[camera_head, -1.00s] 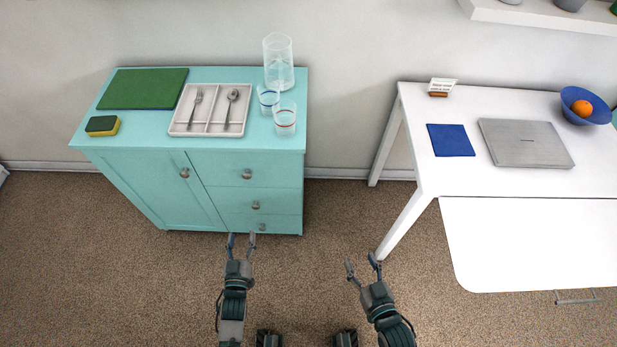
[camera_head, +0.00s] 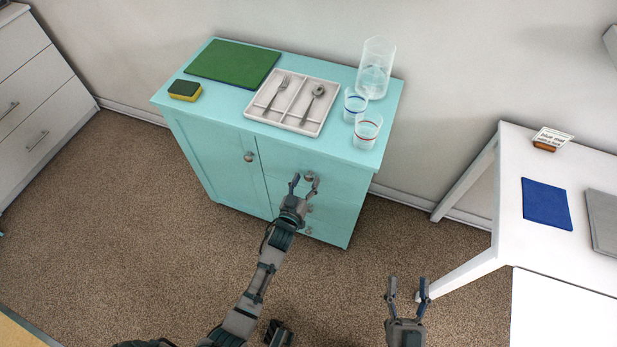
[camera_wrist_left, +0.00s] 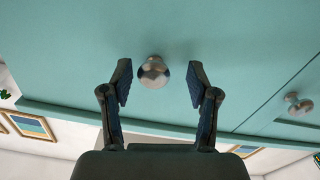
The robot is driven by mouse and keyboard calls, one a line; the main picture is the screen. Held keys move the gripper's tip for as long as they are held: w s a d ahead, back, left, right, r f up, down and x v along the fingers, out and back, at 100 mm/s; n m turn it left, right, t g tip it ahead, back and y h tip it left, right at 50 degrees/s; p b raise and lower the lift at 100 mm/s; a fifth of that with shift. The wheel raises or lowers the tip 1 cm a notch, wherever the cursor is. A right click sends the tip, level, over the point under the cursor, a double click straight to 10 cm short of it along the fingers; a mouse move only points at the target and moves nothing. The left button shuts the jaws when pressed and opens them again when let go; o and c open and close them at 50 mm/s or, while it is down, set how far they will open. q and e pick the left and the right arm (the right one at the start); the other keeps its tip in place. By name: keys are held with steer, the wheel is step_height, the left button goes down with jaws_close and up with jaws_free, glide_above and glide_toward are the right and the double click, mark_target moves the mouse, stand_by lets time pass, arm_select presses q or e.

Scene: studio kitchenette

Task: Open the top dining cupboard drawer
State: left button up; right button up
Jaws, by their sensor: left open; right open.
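The turquoise dining cupboard (camera_head: 225,160) stands against the wall. Its top drawer (camera_head: 340,175) is shut, with a round metal knob (camera_head: 309,176). My left gripper (camera_head: 304,181) is open at the front of this drawer, its fingertips close to the knob. In the left wrist view the knob (camera_wrist_left: 153,72) shows between the two open fingers (camera_wrist_left: 159,67), with a gap on either side. Lower drawer knobs are partly hidden behind my left gripper in the head view. My right gripper (camera_head: 407,281) is open and empty above the floor, right of the cupboard.
On the cupboard are a cutlery tray (camera_head: 330,105), a green board (camera_head: 233,63), a sponge (camera_head: 185,90), two glasses (camera_head: 366,130) and a clear jug (camera_head: 374,75). The door knob (camera_head: 249,156) is left of the drawers. A white table (camera_head: 500,215) stands right.

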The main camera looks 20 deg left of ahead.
arm_select(q)
steer(key=shift+w+d, duration=0.25)
steer(key=shift+w, duration=0.2)
steer(key=shift+w+d+r, duration=0.15)
steer(key=shift+w+d, duration=0.1)
steer(key=shift+d, duration=0.05)
steer(key=shift+a, duration=0.1)
arm_select(e)
steer(key=shift+s+d+r+t, duration=0.3)
steer(key=shift+d+r+t, duration=0.1)
steer(key=shift+d, duration=0.15)
arm_select(q)
steer(key=shift+a, duration=0.25)
steer(key=c, duration=0.7)
jaws_close()
steer(key=shift+s+d, duration=0.1)
arm_select(e)
steer(key=shift+w+a, duration=0.15)
